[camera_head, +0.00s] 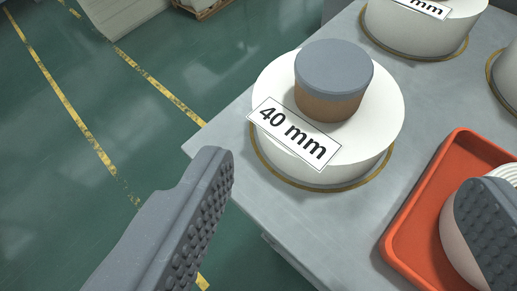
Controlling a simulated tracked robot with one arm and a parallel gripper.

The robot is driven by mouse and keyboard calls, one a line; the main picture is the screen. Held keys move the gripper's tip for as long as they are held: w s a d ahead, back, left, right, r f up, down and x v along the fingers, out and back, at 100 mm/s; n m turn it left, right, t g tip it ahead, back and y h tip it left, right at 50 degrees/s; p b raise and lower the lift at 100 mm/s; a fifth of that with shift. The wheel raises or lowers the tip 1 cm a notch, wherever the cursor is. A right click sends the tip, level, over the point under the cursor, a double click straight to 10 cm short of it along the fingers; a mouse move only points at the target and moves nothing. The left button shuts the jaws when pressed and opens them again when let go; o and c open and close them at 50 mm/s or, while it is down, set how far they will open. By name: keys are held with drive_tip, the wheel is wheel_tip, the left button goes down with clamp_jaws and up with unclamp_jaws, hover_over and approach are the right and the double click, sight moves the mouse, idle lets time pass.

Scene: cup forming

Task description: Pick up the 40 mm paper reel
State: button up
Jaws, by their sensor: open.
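The 40 mm paper reel (383,112) is a thick white roll lying flat on the grey table, near the table's left corner. A brown core with a grey cap (333,68) stands up from its middle. A white label reading "40 mm" (294,133) is on its near side. My gripper (354,180) is open, with one dark studded finger at lower left and the other at lower right. The fingers appear on the near side of the reel, and nothing shows held between them.
An orange tray (399,236) lies on the table (335,231) at right, holding a pale ribbed round item partly hidden by my right finger. Another white reel (415,36) stands behind, and part of a third shows at the right edge. Green floor with yellow lines lies left of the table.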

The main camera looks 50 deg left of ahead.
sight(333, 82)
drive_tip(key=b+x, duration=0.1)
drive_tip(key=x, duration=0.6)
drive_tip(key=shift+w+a+f, duration=0.15)
drive_tip(key=shift+w+a, duration=0.05)
drive_tip(key=shift+w, duration=0.15)
drive_tip(key=shift+r+b+x, duration=0.15)
drive_tip(key=shift+b+x, duration=0.25)
drive_tip(key=shift+x, duration=1.05)
drive_tip(key=shift+r+b+x, duration=0.15)
drive_tip(key=shift+b+x, duration=0.2)
drive_tip(key=shift+x, duration=1.05)
drive_tip(key=shift+w, duration=0.15)
drive_tip(key=c, duration=1.3)
